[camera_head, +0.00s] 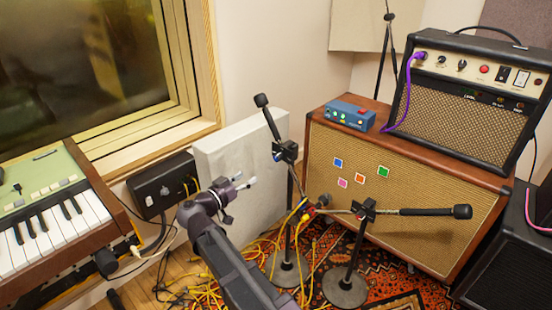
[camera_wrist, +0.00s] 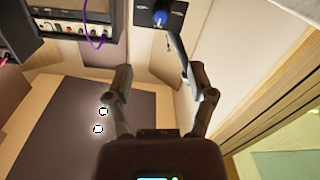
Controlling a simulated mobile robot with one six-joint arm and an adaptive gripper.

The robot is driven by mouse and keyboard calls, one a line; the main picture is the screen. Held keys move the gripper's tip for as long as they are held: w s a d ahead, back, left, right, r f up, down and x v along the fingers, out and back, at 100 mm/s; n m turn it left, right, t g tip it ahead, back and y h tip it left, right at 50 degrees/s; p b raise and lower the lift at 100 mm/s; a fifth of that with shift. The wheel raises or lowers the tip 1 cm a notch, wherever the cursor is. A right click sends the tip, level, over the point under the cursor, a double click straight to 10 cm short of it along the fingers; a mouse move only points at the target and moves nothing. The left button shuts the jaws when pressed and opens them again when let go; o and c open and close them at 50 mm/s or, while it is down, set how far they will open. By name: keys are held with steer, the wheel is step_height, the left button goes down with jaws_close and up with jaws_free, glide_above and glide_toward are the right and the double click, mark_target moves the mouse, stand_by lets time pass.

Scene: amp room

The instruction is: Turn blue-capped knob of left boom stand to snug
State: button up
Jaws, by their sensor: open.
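The left boom stand (camera_head: 290,200) stands upright on a round base, its boom tilted up to a black microphone (camera_head: 261,100). Its dark clutch (camera_head: 289,151) carries the blue-capped knob (camera_head: 277,156), small on its left side. In the wrist view the blue-capped knob (camera_wrist: 160,18) shows near the top edge, against a dark square block, beyond the fingertips and roughly midway between them. My gripper (camera_head: 246,181) is open and empty, left of the stand and a little below the knob. Its two fingers (camera_wrist: 161,72) are spread apart in the wrist view, not touching the knob.
A second boom stand (camera_head: 350,255) is to the right, its boom nearly level. A speaker cabinet (camera_head: 325,185) behind bears an amp (camera_head: 465,105) and a blue pedal (camera_head: 350,114). A pale panel (camera_head: 240,155) and keyboard (camera_head: 55,215) are left. Yellow cables (camera_head: 255,262) litter the floor.

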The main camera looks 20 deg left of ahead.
mark_target(276, 158)
steer(key=shift+w, duration=0.15)
stand_by(0.3)
steer(key=shift+x, duration=6.75)
jaws_close()
